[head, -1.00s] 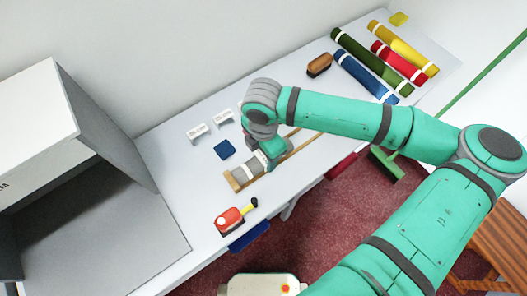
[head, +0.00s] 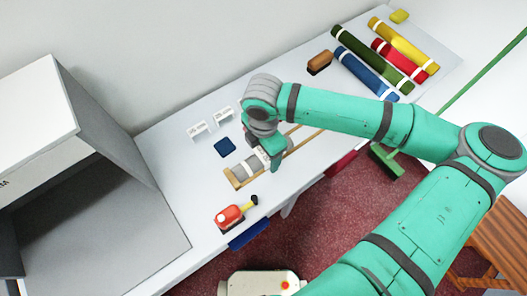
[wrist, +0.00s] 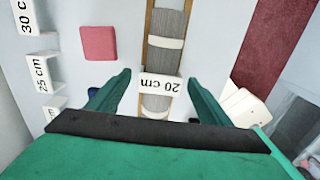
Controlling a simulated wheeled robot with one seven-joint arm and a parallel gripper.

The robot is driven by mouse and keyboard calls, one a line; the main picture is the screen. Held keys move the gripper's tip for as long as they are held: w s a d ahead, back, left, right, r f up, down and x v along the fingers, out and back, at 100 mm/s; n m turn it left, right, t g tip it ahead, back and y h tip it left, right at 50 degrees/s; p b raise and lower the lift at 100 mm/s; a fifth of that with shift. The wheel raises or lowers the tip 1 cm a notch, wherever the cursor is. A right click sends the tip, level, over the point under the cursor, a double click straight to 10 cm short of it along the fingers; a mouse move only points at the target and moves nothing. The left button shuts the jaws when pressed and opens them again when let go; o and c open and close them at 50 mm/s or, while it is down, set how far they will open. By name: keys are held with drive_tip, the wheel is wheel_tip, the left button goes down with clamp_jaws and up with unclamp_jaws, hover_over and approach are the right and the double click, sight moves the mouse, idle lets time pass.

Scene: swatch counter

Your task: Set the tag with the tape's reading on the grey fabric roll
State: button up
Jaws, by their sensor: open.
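The grey fabric roll (head: 238,170) lies in a wooden cradle on the counter, with pale bands around it. In the wrist view the grey roll (wrist: 168,24) runs up the middle. A white tag reading "20 cm" (wrist: 160,85) rests on it, upside down in that view. My gripper (wrist: 158,88) is open, with one teal finger on each side of the tag and visible gaps to it. In the head view my gripper (head: 274,160) is low over the roll and partly hides it. A red tape measure (head: 229,218) with a yellow end lies near the front edge.
Other white tags (head: 197,131) stand behind the roll; "25 cm" (wrist: 41,75) and "30 cm" (wrist: 25,17) are readable. A blue pad (head: 225,148) lies beside the cradle. A brown block (head: 319,62) and several coloured rolls (head: 372,60) lie at the far end. A large grey box stands left.

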wheel_tip(320, 180, up, 10)
idle(0.4)
